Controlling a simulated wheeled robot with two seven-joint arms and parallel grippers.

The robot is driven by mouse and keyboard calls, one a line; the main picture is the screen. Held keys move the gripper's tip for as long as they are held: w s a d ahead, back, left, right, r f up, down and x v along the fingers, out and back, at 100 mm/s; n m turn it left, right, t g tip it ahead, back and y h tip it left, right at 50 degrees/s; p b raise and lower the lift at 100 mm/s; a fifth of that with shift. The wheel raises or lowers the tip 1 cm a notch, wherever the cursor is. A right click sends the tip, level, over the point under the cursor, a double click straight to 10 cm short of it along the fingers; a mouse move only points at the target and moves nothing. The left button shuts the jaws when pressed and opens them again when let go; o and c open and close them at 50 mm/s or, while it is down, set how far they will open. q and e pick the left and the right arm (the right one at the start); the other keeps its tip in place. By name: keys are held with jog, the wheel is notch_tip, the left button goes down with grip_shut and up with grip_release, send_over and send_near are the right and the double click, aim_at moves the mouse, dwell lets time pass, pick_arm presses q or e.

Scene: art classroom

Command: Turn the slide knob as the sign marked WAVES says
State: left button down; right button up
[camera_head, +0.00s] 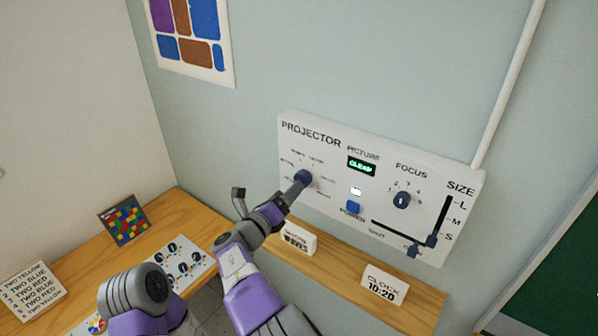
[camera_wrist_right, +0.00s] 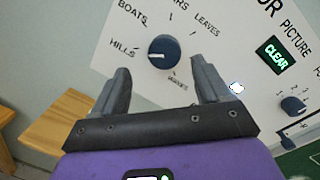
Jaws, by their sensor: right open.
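The slide knob (camera_head: 303,177) is a round dark-blue dial at the left of the white projector panel (camera_head: 330,118). In the right wrist view the knob (camera_wrist_right: 164,51) shows whole, ringed by words including HILLS, BOATS and LEAVES; a small word below it is hard to read. A pale mark shows on its face towards the left. My right gripper (camera_wrist_right: 161,70) is open, its fingers apart, with the knob beyond and between the tips. In the head view it overlaps the knob; contact cannot be told there. A small white sign (camera_head: 297,240) stands below; its lettering is blurred. My left gripper is not in view.
The panel also bears a CLEAR display (camera_head: 361,166), a blue power button (camera_head: 353,207), a focus knob (camera_head: 401,200) and sliders at the right. A wooden shelf (camera_head: 340,277) below carries a clock sign (camera_head: 384,286).

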aim_at(303, 179)
jog(key=shift+w+d+r, duration=0.15)
jog(key=shift+d+r, duration=0.3)
jog(key=shift+d, duration=0.25)
jog(key=x, duration=0.4)
jog(key=shift+w+f+p, duration=0.25)
jog(key=shift+w+p, duration=0.1)
jog(key=shift+w, duration=0.1)
jog(key=c, duration=1)
